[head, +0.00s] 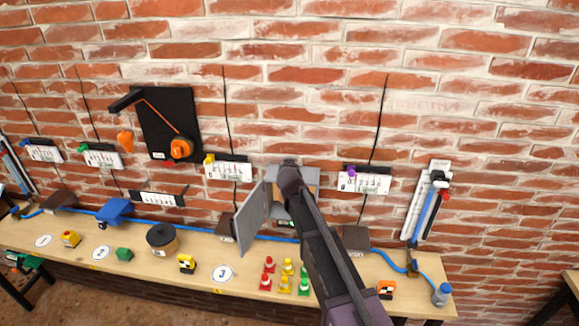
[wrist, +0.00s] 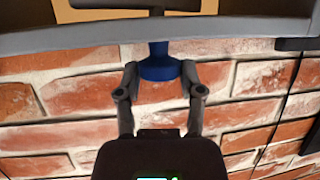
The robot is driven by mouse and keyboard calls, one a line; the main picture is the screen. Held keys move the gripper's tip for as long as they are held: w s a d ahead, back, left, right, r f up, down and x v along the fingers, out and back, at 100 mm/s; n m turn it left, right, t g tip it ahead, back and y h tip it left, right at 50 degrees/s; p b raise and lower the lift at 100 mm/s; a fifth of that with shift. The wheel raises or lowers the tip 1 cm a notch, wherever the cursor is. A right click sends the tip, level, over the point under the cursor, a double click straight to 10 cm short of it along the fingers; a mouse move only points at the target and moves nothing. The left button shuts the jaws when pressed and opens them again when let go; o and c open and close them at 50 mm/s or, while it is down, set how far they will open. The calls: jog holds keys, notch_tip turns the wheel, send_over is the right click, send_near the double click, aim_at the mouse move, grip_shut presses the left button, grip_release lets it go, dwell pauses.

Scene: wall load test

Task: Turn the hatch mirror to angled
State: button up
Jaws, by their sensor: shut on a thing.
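The hatch is a grey wall box (head: 311,177) with its grey door (head: 252,218) swung open to the left. My gripper (head: 289,166) is at the top of the box in the head view, and my arm covers much of the opening. In the wrist view my gripper (wrist: 160,75) is shut on a blue knob (wrist: 160,62) below a grey rim (wrist: 70,40). A stem joins the knob to a dark grey piece (wrist: 115,3) at the top edge, probably the mirror. That piece is cut off, so its angle cannot be told.
A wooden bench (head: 130,262) runs below, with small red, yellow and green cones (head: 285,284), a round pot (head: 163,240) and a blue bottle (head: 441,294). White gauge panels (head: 228,170) flank the box. A black board with an orange wheel (head: 181,149) hangs at left.

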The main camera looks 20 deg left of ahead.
jog(key=shift+m+h, duration=0.4)
dwell(0.3)
jog(key=o, duration=1.1)
jog(key=shift+o, duration=0.2)
jog(key=shift+d+n+g+y, duration=0.1)
jog(key=shift+n+g+y, duration=0.8)
jog(key=shift+n+y, duration=0.85)
jog(key=shift+w+n+g+y, duration=0.15)
jog(key=shift+n+g+y, duration=1.25)
jog(key=shift+n+y, duration=0.35)
